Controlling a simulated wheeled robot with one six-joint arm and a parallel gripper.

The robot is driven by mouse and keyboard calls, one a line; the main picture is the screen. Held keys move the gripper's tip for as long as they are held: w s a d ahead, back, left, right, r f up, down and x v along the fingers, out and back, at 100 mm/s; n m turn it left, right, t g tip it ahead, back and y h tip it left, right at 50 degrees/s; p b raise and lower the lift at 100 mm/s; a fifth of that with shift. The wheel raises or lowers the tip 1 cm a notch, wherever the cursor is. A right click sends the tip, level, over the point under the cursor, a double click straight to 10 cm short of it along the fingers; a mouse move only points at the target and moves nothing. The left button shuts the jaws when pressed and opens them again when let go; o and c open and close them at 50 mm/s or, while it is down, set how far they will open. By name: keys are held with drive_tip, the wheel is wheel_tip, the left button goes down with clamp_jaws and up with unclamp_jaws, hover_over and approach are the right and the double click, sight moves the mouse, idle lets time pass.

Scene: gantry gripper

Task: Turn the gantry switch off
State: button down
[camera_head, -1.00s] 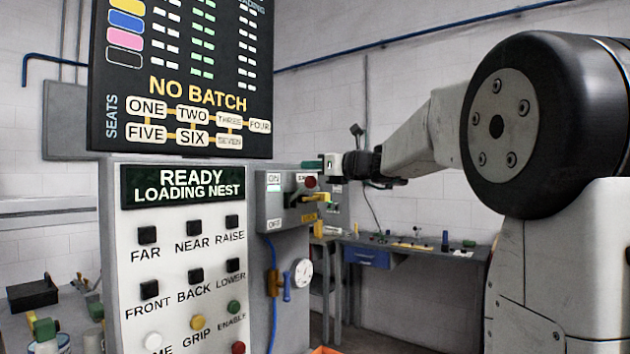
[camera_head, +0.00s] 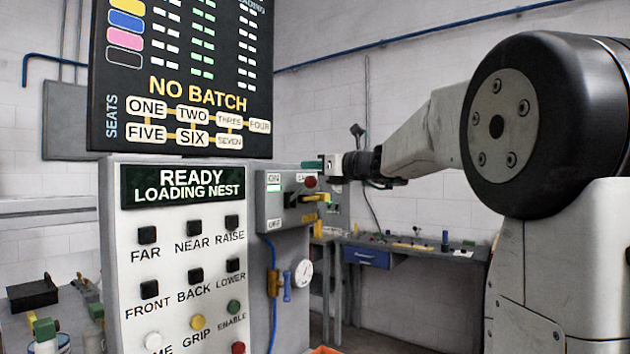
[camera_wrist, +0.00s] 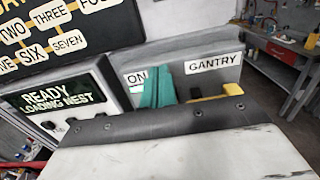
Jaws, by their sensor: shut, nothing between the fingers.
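The gantry switch box (camera_head: 268,205) is grey, with an ON label at its top and an OFF label at its bottom. Its yellow handle (camera_head: 317,197) sticks out to the right, between the label heights; I cannot tell its setting. A red button sits just above the handle. My gripper (camera_head: 312,165) is at the box's upper edge, above the handle and apart from it. In the wrist view the shut green fingers (camera_wrist: 157,90) show between the ON and GANTRY labels, left of the yellow handle (camera_wrist: 220,93). The OFF label is hidden there.
A button panel (camera_head: 180,270) reading READY LOADING NEST stands left of the box, under a dark NO BATCH board (camera_head: 180,70). A gauge (camera_head: 303,272) and blue hose hang below the box. A workbench (camera_head: 420,248) stands behind to the right.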

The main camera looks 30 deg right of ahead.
drive_tip(key=shift+f, duration=3.5)
drive_tip(key=r+v, duration=0.1)
drive_tip(key=v, duration=0.8)
drive_tip(key=shift+r, duration=0.15)
